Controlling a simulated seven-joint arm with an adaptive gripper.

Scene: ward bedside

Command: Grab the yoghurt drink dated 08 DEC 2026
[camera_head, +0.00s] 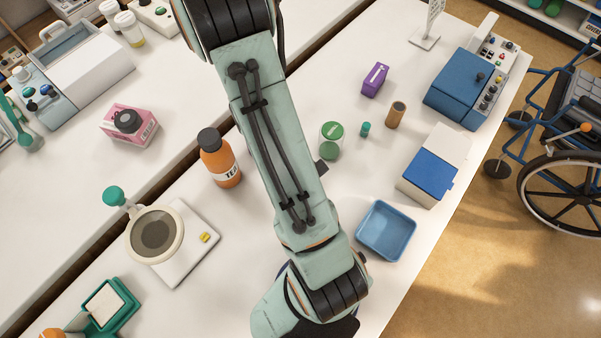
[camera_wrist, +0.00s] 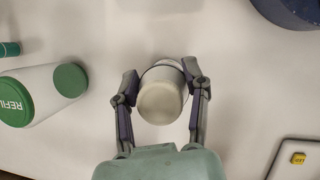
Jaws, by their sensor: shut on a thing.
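My gripper (camera_wrist: 160,76) is shut on a pale, cream-white cylindrical container (camera_wrist: 160,102) in the wrist view. One finger presses on each side of it, near its far end. Its rounded near end faces the camera. No date or label text can be read on it, so I cannot tell whether it is the yoghurt drink dated 08 DEC 2026. In the head view my arm hides the held container and most of the gripper.
A white container with green ends (camera_wrist: 40,95) lies left of the gripper; it also shows in the head view (camera_head: 331,140). An orange bottle (camera_head: 221,160), a scale (camera_head: 185,262), a blue tray (camera_head: 386,231) and a blue-lidded box (camera_head: 431,172) stand around my arm.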

